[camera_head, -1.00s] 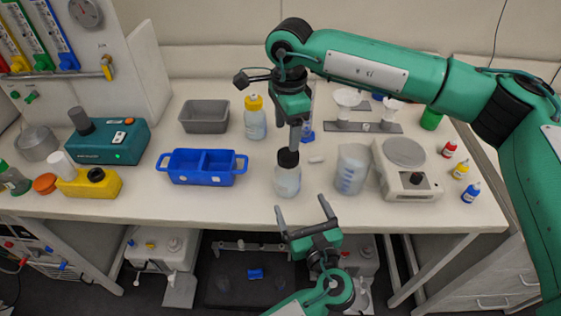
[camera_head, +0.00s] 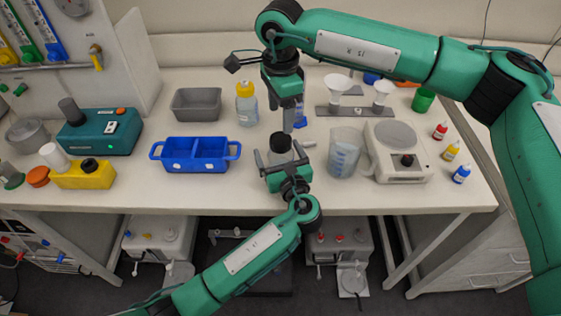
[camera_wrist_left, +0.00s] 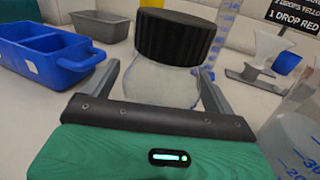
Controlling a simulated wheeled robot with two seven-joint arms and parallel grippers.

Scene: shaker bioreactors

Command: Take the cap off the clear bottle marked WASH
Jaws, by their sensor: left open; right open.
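A clear bottle (camera_head: 281,158) with a black ribbed cap (camera_head: 278,141) stands upright on the bench; no WASH lettering shows. In the left wrist view the cap (camera_wrist_left: 174,37) sits on the bottle neck (camera_wrist_left: 170,78). My left gripper (camera_head: 275,157) is open at the near side of the bottle, with one finger on either side of it; contact cannot be told. Its fingers also show in the left wrist view (camera_wrist_left: 160,82). My right gripper (camera_head: 288,129) points down just above and behind the cap, open and empty, its fingers seen edge-on.
A beaker (camera_head: 345,152) and a scale (camera_head: 398,150) stand right of the bottle. A blue two-part tray (camera_head: 195,164) is left, a yellow-capped bottle (camera_head: 247,105) behind left. A funnel rack (camera_head: 355,111) stands behind right. A small white piece (camera_head: 309,144) lies close by.

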